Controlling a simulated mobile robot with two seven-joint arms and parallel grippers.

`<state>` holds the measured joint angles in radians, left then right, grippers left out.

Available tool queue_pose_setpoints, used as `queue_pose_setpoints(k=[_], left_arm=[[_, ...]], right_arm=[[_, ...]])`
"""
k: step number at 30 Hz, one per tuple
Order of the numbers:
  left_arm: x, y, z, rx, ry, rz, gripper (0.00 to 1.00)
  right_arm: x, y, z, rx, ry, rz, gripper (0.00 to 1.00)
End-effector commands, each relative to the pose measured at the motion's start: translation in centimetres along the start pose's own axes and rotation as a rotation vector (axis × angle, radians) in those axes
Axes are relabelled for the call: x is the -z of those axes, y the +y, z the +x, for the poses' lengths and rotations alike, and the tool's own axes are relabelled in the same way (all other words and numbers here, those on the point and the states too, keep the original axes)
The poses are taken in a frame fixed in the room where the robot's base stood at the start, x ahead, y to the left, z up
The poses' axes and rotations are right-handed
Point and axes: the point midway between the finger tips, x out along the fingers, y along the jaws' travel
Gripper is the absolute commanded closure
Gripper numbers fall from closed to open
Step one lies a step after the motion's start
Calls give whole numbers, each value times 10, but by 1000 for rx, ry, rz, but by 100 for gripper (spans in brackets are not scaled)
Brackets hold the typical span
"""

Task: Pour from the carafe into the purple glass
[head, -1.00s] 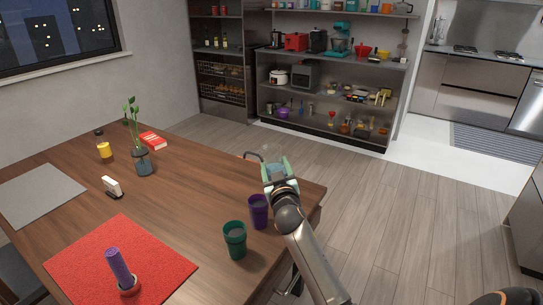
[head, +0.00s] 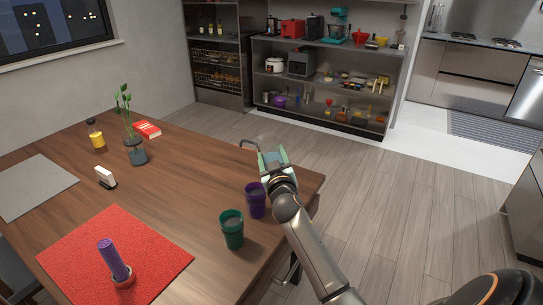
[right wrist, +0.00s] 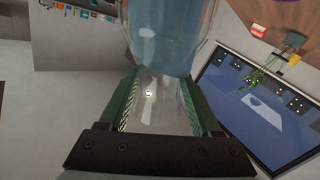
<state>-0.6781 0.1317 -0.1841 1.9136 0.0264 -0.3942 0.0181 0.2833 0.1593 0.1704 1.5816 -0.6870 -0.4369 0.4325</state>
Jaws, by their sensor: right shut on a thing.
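The carafe (head: 264,143) is clear glass and hard to make out in the head view, at the table's far right corner. My right gripper (head: 272,160) is shut on it. In the right wrist view the carafe (right wrist: 168,35) shows a bluish content, and its clear glass runs between the fingers of my right gripper (right wrist: 160,102). The purple glass (head: 255,201) stands upright on the table near the right edge, nearer the camera than the gripper and apart from the carafe. My left gripper is not in view.
A green cup (head: 231,230) stands close beside the purple glass. A plant vase (head: 137,153), yellow-filled bottle (head: 97,137) and red book (head: 147,129) are farther back.

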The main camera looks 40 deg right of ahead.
Motion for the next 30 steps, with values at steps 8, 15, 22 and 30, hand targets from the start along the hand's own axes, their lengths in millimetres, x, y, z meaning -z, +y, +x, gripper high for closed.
queue_pose_setpoints(k=[8, 15, 22, 30], left_arm=[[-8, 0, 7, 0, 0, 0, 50], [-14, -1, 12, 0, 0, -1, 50], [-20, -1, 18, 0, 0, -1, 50], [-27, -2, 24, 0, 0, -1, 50]], right_arm=[[-7, -2, 0, -2, 10, -19, 100], [-18, -4, 0, -2, 10, -39, 100], [-28, -7, 0, -2, 10, -57, 100], [-38, -10, -1, -3, 9, -79, 100]])
